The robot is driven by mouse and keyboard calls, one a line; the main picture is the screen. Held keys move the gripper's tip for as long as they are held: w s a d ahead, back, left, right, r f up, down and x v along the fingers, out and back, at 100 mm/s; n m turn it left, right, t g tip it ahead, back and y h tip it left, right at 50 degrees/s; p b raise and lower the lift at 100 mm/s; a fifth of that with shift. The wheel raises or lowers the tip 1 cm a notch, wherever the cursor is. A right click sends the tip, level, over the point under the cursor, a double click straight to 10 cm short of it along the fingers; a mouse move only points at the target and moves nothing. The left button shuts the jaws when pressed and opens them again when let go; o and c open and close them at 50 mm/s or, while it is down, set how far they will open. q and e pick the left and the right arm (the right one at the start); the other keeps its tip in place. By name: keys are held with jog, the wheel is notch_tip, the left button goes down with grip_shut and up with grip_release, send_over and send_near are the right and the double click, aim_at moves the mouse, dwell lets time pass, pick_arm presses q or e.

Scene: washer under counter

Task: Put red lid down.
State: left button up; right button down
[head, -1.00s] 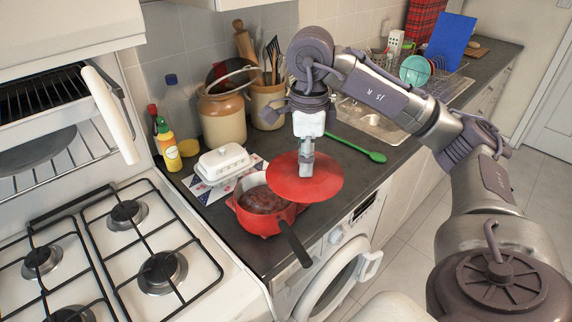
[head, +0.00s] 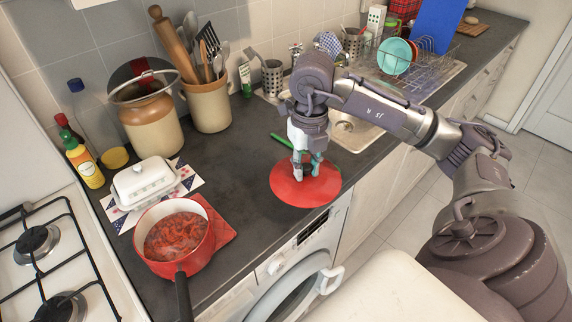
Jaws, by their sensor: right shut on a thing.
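The red lid (head: 318,188) is a flat round disc, held level at the counter's front edge, right of the pot. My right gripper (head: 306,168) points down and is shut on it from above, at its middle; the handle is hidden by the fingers. I cannot tell whether the lid touches the counter or hovers just above it. The red pot (head: 206,250) stands uncovered at the front of the counter, with reddish food inside and its dark handle towards me. My left gripper is not in view.
A red pot holder (head: 222,232) lies under the pot. A white butter dish (head: 145,180) stands behind it on a patterned mat. A green spoon (head: 283,141) lies just behind the lid, near the sink (head: 352,130). Dark counter (head: 235,170) between pot and lid is clear.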

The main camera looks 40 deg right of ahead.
aim_at(279, 167)
jog(key=w+a+f, duration=0.1)
jog(key=w, duration=0.1)
jog(key=w+f+p, duration=0.1)
jog(key=w, duration=0.1)
jog(key=w+a+f+p, duration=0.1)
jog(key=w, duration=0.1)
jog(key=shift+a, duration=0.3)
jog(key=w+f, duration=0.1)
jog(key=w+f+p, duration=0.1)
jog(key=w, duration=0.1)
jog(key=w+f, duration=0.1)
jog(key=shift+w+a+p, duration=0.25)
jog(key=shift+p, duration=0.05)
jog(key=shift+w+a+f, duration=0.1)
jog(key=shift+w+f, duration=0.3)
jog(key=shift+f, duration=0.1)
notch_tip(279, 167, down, 3)
jog(key=shift+s+f+p, duration=0.1)
jog(key=shift+f+p, duration=0.05)
jog(key=shift+p, duration=0.7)
jog(key=shift+f, duration=0.2)
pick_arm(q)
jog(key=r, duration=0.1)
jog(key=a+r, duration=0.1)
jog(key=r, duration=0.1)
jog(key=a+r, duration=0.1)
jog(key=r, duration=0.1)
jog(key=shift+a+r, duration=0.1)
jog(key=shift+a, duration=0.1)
